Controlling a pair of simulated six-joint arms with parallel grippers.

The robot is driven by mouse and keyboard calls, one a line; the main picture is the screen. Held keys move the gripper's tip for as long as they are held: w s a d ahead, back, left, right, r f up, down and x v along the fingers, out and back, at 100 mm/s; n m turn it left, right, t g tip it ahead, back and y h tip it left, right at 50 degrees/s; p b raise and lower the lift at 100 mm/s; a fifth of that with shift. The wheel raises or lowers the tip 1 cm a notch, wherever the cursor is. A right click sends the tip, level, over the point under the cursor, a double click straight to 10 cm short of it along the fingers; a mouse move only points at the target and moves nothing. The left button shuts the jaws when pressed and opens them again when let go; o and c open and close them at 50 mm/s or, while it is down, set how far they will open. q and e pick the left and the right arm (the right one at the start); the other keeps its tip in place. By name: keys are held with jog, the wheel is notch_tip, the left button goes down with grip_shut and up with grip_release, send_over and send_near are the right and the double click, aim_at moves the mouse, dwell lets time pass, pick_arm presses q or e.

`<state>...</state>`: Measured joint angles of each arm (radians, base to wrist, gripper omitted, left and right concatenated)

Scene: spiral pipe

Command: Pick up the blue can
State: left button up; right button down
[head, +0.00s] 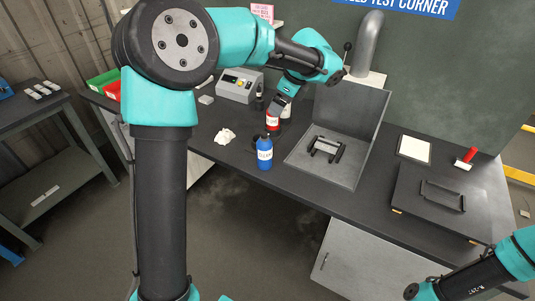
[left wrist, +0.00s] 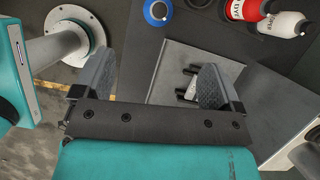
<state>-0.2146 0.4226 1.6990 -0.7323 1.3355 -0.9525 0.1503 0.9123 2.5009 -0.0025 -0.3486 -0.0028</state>
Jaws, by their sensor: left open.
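The blue can (head: 265,156) stands upright near the front edge of the dark workbench. It has a white label and a dark top. In the left wrist view the blue can (left wrist: 157,11) shows at the top edge, partly cut off, beyond the fingers. My left gripper (head: 279,104) is above the bench, behind the blue can and over the red can (head: 272,120). In the left wrist view its two grey fingers (left wrist: 158,78) are spread wide with nothing between them. It is apart from the blue can. My right gripper is not in view.
The red can (left wrist: 243,9) and a white bottle (left wrist: 286,24) stand close together. A crumpled white cloth (head: 225,136) lies left of the blue can. An open metal case (head: 350,176) is to its right, and a closed dark case (head: 420,205) farther right. A control box (head: 240,86) stands behind.

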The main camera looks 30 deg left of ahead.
aim_at(265, 133)
pick_arm(q)
jog(key=x, duration=1.1)
jog(key=shift+a+f, duration=0.15)
jog(key=shift+f, duration=0.15)
jog(key=shift+a+f, duration=0.15)
jog(key=shift+f, duration=0.15)
jog(key=shift+x, duration=2.6)
jog(key=c, duration=1.5)
jog(key=shift+c, duration=0.2)
